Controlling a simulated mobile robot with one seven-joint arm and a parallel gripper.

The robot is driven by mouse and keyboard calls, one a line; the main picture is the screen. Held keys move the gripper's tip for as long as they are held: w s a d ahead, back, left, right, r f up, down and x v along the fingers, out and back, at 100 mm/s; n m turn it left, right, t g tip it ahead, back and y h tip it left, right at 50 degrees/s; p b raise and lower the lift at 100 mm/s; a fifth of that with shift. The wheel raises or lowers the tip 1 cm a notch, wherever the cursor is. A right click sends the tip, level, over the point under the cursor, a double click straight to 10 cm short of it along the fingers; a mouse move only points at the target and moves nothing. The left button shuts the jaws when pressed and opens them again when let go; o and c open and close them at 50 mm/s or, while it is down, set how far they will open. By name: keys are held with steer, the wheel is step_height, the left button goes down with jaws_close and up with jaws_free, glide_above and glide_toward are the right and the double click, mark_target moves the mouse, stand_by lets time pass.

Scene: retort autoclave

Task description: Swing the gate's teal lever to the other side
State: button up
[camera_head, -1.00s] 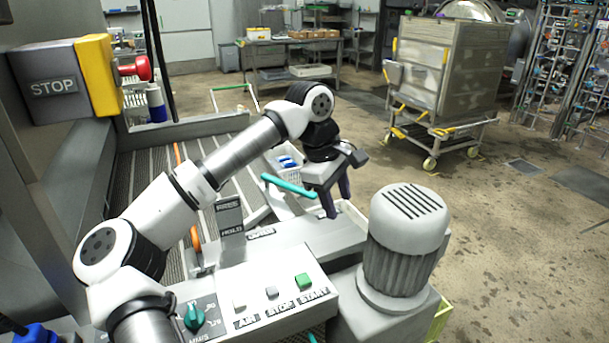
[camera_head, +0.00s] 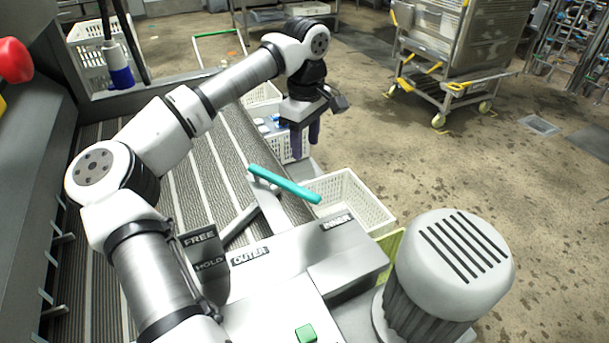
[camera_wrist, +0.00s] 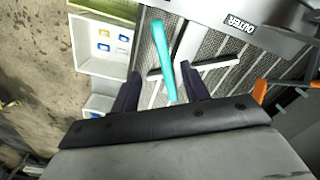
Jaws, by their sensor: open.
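The teal lever (camera_head: 285,184) is a slim bar above the grey gate housing (camera_head: 300,258), slanting down to the right, its right end over a white crate. My gripper (camera_head: 305,148) hangs fingers down, open and empty, and appears just beyond the lever in the head view. In the wrist view the lever (camera_wrist: 163,60) runs lengthwise in the gap between my two dark fingers (camera_wrist: 160,72). I see no contact, and the height between them is hard to tell. The housing carries an OUTER label (camera_head: 250,256) and an INNER label (camera_head: 337,221).
A FREE/HOLD sign (camera_head: 203,250) stands left of the housing, beside the ribbed conveyor (camera_head: 185,200). A grey domed motor (camera_head: 455,255) stands at front right. White crates (camera_head: 362,205) sit beyond the housing. Open floor and a wheeled cart (camera_head: 430,75) lie behind.

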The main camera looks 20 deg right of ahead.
mark_target(305, 191)
step_height(305, 191, down, 14)
steer(key=p, duration=0.3)
steer(key=shift+r, duration=0.2)
jaws_close()
